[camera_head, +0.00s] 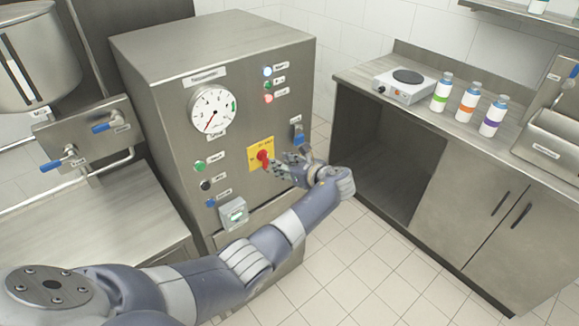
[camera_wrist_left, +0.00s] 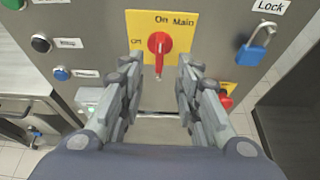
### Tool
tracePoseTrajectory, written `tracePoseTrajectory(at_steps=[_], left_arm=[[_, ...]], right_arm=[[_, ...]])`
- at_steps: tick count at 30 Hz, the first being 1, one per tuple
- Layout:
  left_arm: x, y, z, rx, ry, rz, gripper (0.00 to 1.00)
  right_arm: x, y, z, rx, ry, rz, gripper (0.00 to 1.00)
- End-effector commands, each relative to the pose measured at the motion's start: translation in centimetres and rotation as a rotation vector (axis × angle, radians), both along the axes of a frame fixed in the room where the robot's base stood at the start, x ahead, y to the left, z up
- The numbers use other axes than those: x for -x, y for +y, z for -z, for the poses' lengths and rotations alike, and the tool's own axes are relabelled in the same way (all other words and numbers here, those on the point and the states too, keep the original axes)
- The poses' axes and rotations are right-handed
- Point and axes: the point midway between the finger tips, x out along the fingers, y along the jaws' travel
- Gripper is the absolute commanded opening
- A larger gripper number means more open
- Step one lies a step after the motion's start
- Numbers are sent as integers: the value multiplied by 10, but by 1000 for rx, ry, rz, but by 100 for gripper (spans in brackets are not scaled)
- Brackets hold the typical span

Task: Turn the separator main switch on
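The main switch is a red rotary knob on a yellow plate (camera_wrist_left: 182,26) on the front of the steel separator cabinet (camera_head: 218,62). In the left wrist view the red knob (camera_wrist_left: 160,43) has its handle pointing down, and the plate reads "On Main" at the top and "Off" at the left. In the head view the knob (camera_head: 263,156) is just left of my left gripper. My right gripper is not in view.
A blue padlock (camera_wrist_left: 251,54) hangs right of the switch under a "Lock" label. A counter (camera_head: 400,112) with a hotplate and bottles stands right. The floor between is clear.

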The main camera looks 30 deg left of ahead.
Motion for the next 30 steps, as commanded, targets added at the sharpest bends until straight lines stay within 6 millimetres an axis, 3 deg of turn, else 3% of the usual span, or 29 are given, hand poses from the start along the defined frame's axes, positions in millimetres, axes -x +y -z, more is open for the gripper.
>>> tracePoseTrajectory(at_steps=[7,24,27,30], left_arm=[[10,-25,-11,0,0,0,31],[12,-28,-12,0,2,-1,31],[14,-28,2,18,0,3,31],[22,-31,43,78,-6,11,31]], right_arm=[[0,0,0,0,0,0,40],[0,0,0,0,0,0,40],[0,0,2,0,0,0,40],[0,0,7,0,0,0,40]])
